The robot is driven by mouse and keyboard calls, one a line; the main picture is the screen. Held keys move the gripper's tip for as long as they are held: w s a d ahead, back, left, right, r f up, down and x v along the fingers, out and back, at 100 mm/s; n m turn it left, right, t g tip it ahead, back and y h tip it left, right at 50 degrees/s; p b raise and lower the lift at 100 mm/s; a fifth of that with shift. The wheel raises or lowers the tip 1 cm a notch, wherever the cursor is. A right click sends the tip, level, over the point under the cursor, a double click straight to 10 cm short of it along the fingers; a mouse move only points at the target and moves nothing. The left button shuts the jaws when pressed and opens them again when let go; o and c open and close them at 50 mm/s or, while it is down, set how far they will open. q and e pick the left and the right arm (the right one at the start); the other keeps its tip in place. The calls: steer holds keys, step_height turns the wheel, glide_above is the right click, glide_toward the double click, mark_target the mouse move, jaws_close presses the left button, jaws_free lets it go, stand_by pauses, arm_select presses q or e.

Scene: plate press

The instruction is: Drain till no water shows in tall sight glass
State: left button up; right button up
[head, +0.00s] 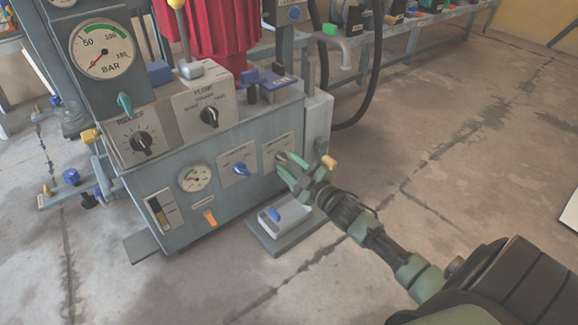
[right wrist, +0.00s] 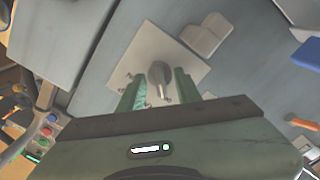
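A tall narrow sight glass (head: 157,212) is on the left of the press's lower front panel. Its window looks dark with an amber part; I cannot tell the water level at this size. My right gripper (head: 283,165) is at a pale plate on the right end of that panel. In the right wrist view, its two green fingers (right wrist: 160,92) stand apart, one on each side of a grey knob (right wrist: 160,76) on the pale plate (right wrist: 143,45). I cannot tell whether they touch it. My left gripper is not in view.
The panel also has a small gauge (head: 195,178), a blue knob (head: 241,169) and an orange lever (head: 209,217). Above are a relief dial (head: 141,143), a flow knob (head: 209,117) and a large BAR gauge (head: 101,49). A tray (head: 272,232) is below.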

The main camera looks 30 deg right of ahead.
jaws_close()
